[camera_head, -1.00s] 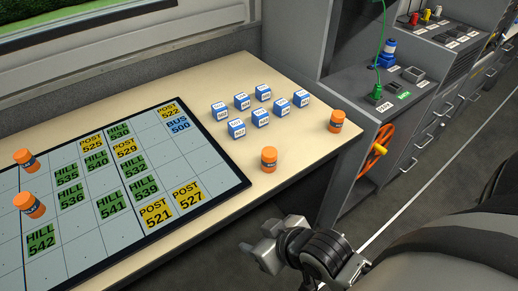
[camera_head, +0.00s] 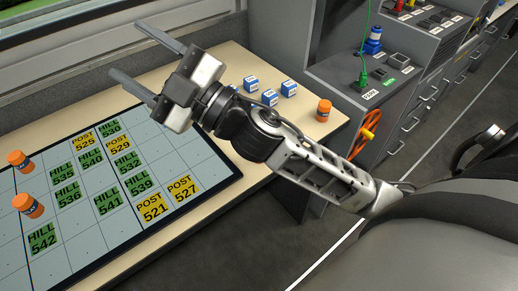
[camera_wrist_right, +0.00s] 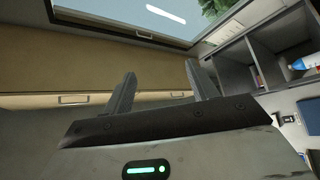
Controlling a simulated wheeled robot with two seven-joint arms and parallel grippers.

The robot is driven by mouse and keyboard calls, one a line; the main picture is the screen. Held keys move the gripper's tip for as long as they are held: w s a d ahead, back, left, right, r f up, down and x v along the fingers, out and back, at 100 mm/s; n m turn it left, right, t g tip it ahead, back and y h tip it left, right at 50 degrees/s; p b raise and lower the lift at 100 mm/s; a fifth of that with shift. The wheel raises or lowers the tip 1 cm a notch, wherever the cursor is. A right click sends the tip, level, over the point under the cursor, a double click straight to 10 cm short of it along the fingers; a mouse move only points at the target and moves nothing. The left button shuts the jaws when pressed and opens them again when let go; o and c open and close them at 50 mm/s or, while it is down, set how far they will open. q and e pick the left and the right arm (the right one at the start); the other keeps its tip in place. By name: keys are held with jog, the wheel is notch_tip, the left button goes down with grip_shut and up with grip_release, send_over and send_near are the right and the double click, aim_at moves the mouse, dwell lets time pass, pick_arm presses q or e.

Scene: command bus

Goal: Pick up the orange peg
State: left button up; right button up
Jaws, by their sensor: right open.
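Several orange pegs with dark bands are about. In the head view one orange peg (camera_head: 324,110) stands near the table's right end. Two more, an upper-left peg (camera_head: 20,161) and a lower-left peg (camera_head: 28,206), are on the map board at the far left. A further peg seen earlier on the table by the board's right edge is now hidden behind my right arm. My right gripper (camera_head: 142,59) is open and empty, raised above the table and pointing toward the window side, away from the visible pegs. The right wrist view shows its spread fingers (camera_wrist_right: 160,72) and no peg. My left gripper is not in view.
The map board (camera_head: 100,250) with green and yellow tiles covers the table's left part. Blue-and-white cubes (camera_head: 289,88) stand behind my arm. A grey cabinet (camera_head: 345,90) with an orange wheel (camera_head: 362,133) borders the table's right end. The wrist view shows shelves (camera_wrist_right: 275,60).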

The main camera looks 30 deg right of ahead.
jog(key=s+a+n+g+y, duration=0.5)
jog(key=a+n+g+y, duration=0.3)
jog(key=n+g, duration=0.7)
notch_tip(320, 180, down, 8)
jog(key=s+d+n+g+h, duration=0.1)
jog(key=d+n+g+h, duration=0.1)
jog(key=n+g+h, duration=0.35)
jog(key=w+d+f+m+t+h, duration=0.1)
jog(key=w+d+f+h, duration=0.1)
jog(key=d+h, duration=0.75)
jog(key=w+d+f+m+h, duration=0.1)
jog(key=w+d+f+h, duration=0.35)
jog(key=d, duration=0.85)
jog(key=shift+h, duration=0.75)
jog(key=f, duration=0.2)
jog(key=s+f, duration=0.1)
jog(key=f, duration=0.2)
jog(key=s+f, duration=0.1)
jog(key=f, duration=0.1)
jog(key=shift+d+f+p, duration=0.2)
jog(key=shift+d+p, duration=0.15)
jog(key=shift+p, duration=0.05)
jog(key=shift+f, duration=0.6)
jog(key=f, duration=0.2)
jog(key=s+f+p, duration=0.1)
jog(key=f, duration=0.1)
jog(key=shift+d, duration=0.2)
jog(key=shift+f, duration=0.6)
jog(key=c, duration=1.1)
